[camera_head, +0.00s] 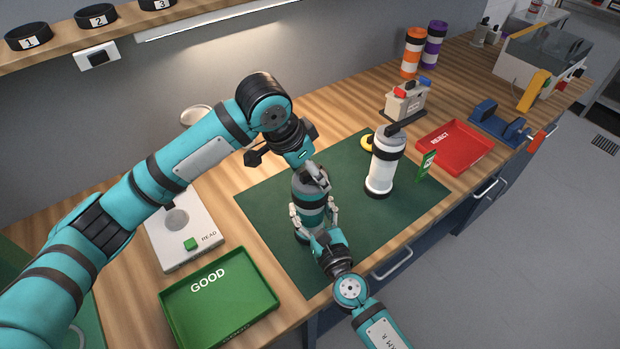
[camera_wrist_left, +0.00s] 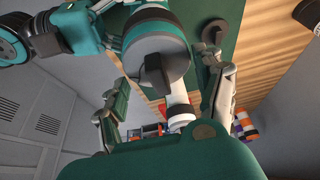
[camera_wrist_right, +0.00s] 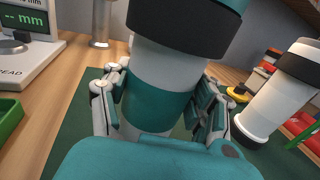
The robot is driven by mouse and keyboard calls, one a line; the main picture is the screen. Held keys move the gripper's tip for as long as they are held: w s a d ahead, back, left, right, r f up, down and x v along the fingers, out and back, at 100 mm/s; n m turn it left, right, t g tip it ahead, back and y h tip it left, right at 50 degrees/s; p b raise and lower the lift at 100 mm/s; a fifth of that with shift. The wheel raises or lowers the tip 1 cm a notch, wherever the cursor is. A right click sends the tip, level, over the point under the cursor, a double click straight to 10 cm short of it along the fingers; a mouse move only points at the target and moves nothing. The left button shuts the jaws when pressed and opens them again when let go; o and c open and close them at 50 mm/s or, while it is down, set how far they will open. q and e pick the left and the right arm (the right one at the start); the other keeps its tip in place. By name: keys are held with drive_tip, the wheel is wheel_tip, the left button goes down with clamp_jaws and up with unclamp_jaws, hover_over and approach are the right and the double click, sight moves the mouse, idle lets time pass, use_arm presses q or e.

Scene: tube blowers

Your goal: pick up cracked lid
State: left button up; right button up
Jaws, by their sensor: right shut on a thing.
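A teal and white tube blower (camera_head: 311,205) stands upright on the green mat, with a grey lid (camera_wrist_left: 162,62) and dark knob on its top. No crack can be made out on the lid. My right gripper (camera_head: 314,222) is shut around the blower's teal band; the right wrist view shows the fingers on both sides of the body (camera_wrist_right: 157,98). My left gripper (camera_head: 306,172) is above the lid, pointing down. In the left wrist view its fingers (camera_wrist_left: 165,100) are spread apart with the knob between them, without clear contact. The left gripper partly hides the lid in the head view.
A white tube blower (camera_head: 386,165) with a dark top stands right of the held one. A yellow ring (camera_head: 367,142) and small green sign (camera_head: 426,166) are near it. The red reject tray (camera_head: 481,150) lies right, the green GOOD tray (camera_head: 262,315) front left, beside a white gauge (camera_head: 208,240).

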use_arm(q)
drive_tip(key=c, duration=0.6)
wheel_tip(320, 180, up, 10)
drive_tip(key=shift+r, duration=0.1)
drive_tip(key=shift+c, duration=0.2)
use_arm(e)
drive_tip(key=o, duration=1.4)
drive_tip(key=shift+o, duration=0.2)
use_arm(q)
drive_tip(key=shift+s, duration=0.1)
use_arm(e)
drive_tip(key=v, duration=1.2)
